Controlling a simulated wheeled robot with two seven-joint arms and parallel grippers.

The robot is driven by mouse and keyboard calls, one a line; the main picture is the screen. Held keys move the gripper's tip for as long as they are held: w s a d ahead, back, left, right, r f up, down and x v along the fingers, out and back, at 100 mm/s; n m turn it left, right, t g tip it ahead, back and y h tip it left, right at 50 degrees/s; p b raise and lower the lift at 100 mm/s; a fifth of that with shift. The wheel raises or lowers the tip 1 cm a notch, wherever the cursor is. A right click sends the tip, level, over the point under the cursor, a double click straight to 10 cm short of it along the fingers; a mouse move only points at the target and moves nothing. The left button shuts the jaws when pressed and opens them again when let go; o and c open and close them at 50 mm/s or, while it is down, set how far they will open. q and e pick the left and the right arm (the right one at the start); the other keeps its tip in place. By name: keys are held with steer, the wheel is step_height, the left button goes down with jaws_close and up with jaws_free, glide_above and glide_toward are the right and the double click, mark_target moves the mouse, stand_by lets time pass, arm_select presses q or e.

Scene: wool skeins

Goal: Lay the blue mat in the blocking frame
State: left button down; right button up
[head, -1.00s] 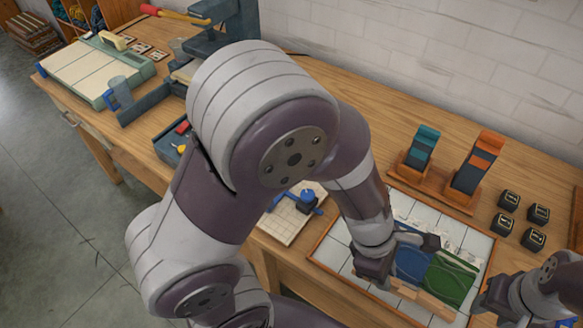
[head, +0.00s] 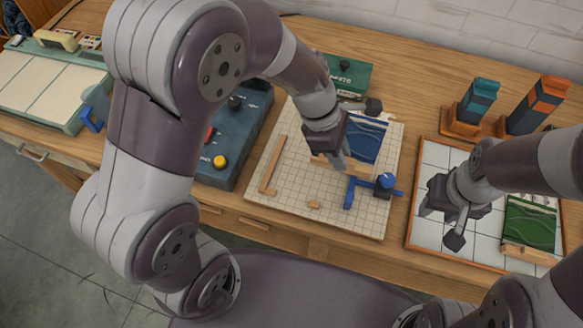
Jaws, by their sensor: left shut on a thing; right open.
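The blue mat (head: 369,143) is in my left gripper (head: 354,136), which is shut on it above the right part of a cream gridded board with wooden rails, likely the blocking frame (head: 290,196). The mat shows pale wavy lines and a wooden strip at its near edge. The gripper partly covers it, and I cannot tell whether it touches the board. A blue clamp (head: 386,182) sits at the board's right side, close to the mat. My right gripper (head: 440,222) is open and empty over the tiled tray's left part.
A green mat (head: 530,222) lies in the wood-rimmed tray (head: 408,243) at the right. A dark control box (head: 238,135) with coloured buttons stands left of the board. A green box (head: 345,73) stands behind it. Blue and orange holders (head: 478,103) stand behind the tray.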

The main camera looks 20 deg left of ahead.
arm_select(q)
steer(key=s+a+f, duration=0.1)
steer(key=a, duration=0.1)
steer(key=s+a+f, duration=0.1)
steer(key=a+f, duration=0.1)
steer(key=a, duration=0.1)
steer(key=s+a+f+b, duration=0.1)
steer(key=a, duration=0.1)
steer(key=shift+a+f, duration=0.4)
steer(key=shift+f, duration=0.3)
step_height(320, 180, down, 3)
steer(key=shift+d+f+b, duration=0.1)
steer(key=shift+d+b, duration=0.05)
steer(key=shift+b, duration=0.55)
steer(key=shift+f, duration=0.2)
steer(key=c, duration=1.1)
jaws_free()
steer(key=shift+f, duration=0.1)
steer(key=shift+o, duration=0.2)
